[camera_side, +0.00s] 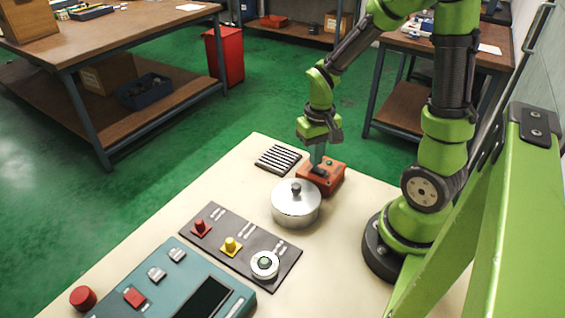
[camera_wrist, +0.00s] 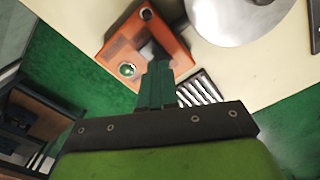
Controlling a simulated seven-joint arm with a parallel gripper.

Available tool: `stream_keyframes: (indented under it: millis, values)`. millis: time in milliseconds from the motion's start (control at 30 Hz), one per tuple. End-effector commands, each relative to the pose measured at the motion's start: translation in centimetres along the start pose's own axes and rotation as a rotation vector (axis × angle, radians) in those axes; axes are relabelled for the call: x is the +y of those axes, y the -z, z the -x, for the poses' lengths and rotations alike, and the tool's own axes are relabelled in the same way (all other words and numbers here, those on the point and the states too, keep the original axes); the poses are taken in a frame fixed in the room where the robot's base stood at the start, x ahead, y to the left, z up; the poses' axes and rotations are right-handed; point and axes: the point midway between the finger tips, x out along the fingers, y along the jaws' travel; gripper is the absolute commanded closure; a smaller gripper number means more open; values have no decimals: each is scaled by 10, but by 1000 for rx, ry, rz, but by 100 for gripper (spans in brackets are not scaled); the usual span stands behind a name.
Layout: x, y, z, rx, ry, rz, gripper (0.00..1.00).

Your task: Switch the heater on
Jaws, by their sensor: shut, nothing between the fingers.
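The heater appears to be the orange box (camera_side: 333,178) on the cream table, just behind the lidded metal pot. It also shows in the wrist view (camera_wrist: 122,48), with a round green part in a pale ring (camera_wrist: 127,69), a dark round part (camera_wrist: 146,13) and a dark patch (camera_wrist: 150,50) on its top. My gripper (camera_side: 318,162) points down over the box with its fingers together and nothing between them. In the wrist view the fingertips (camera_wrist: 158,66) are at the dark patch and partly hide it. I cannot tell whether they touch it.
The metal pot (camera_side: 295,208) stands close in front of the box. A ribbed dark grille (camera_side: 278,158) lies to its left. A dark panel (camera_side: 225,252) with red, yellow and green-centred controls and a teal console (camera_side: 165,270) lie nearer the front.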

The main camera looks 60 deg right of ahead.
Motion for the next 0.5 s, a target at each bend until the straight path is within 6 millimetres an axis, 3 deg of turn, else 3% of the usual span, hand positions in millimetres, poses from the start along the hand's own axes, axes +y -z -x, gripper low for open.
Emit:
stream_keyframes:
  millis: [500]
  values:
    - [0,0,-8,0,0,-1,100]
